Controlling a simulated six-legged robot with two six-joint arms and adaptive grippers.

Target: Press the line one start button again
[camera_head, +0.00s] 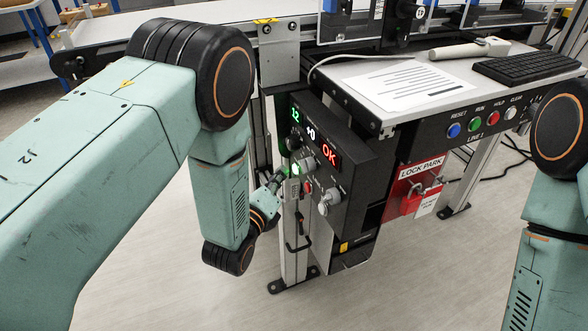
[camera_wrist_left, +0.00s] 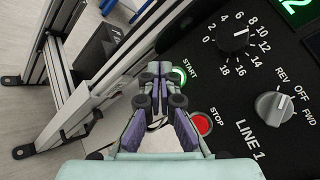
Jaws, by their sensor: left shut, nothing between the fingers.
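The green-lit start button (camera_wrist_left: 178,76), labelled START, sits on the black LINE 1 control panel (camera_wrist_left: 254,92); it also glows in the head view (camera_head: 295,169). The red stop button (camera_wrist_left: 202,123) is below it. My left gripper (camera_wrist_left: 160,68) is shut and empty, its fingertips right beside the start button and partly overlapping its edge in the wrist view. Whether they touch it I cannot tell. In the head view my left gripper (camera_head: 281,179) points at the panel's left side. My right arm shows at the right edge; its gripper is out of view.
A dial (camera_wrist_left: 232,38) and a REV/OFF/FWD selector (camera_wrist_left: 280,106) stick out near the buttons. Displays read 12, +0 and OK. A metal post (camera_head: 292,235) stands close to the gripper. A shelf holds a paper (camera_head: 398,86) and keyboard (camera_head: 528,67). A red lock box (camera_head: 415,187) hangs right.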

